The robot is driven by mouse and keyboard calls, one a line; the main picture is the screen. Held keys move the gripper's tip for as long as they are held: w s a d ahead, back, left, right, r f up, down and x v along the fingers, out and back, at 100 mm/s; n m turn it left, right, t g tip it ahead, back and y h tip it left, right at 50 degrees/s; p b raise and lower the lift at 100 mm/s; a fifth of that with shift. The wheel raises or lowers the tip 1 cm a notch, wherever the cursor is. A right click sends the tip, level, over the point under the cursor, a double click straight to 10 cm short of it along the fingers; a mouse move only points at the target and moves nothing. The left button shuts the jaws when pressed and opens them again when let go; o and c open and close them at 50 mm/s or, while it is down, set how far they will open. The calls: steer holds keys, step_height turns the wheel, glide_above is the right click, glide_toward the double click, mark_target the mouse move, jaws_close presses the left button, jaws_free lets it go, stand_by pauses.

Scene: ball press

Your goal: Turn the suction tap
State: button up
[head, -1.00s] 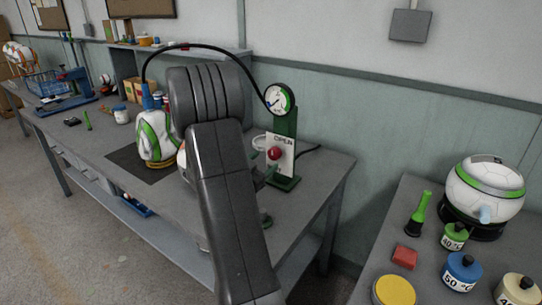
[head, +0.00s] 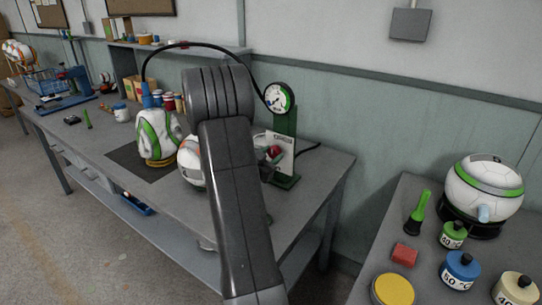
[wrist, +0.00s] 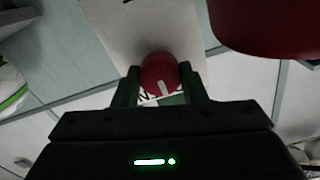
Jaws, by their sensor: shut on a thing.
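The suction tap is a red round knob (head: 273,152) on a white panel (head: 284,139) fixed to a green stand (head: 285,123) on the bench. In the wrist view the knob (wrist: 159,74) sits between my two fingers, with a white line on its face. My gripper (wrist: 160,84) is shut on it. In the head view my arm hides most of my gripper (head: 266,160). A round gauge (head: 279,97) tops the stand. A black hose (head: 205,47) runs from it to a slack white-and-green ball (head: 157,135).
A second whitish ball (head: 190,160) is partly behind my arm. Small jars (head: 168,101) stand behind the balls. The right-hand table holds a ball in a cradle (head: 484,190), bottles (head: 462,269) and a red block (head: 404,253). A large dark red shape (wrist: 262,25) fills the wrist view's top right.

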steer(key=shift+r+n+p, duration=0.1)
steer(key=shift+n+p, duration=0.2)
steer(key=n+p, duration=0.2)
steer(key=n, duration=0.1)
steer(key=shift+r+p, duration=0.1)
steer(key=shift+p, duration=0.3)
steer(key=n+p, duration=0.3)
steer(key=n, duration=0.2)
steer(key=n+p, duration=0.2)
steer(key=n, duration=0.2)
steer(key=shift+n+p, duration=0.3)
steer(key=shift+p, duration=0.05)
steer(key=n+p, duration=0.2)
steer(key=n, duration=0.2)
steer(key=shift+n, duration=0.3)
steer(key=shift+f, duration=0.2)
steer(key=o, duration=1)
steer(key=shift+c, duration=0.2)
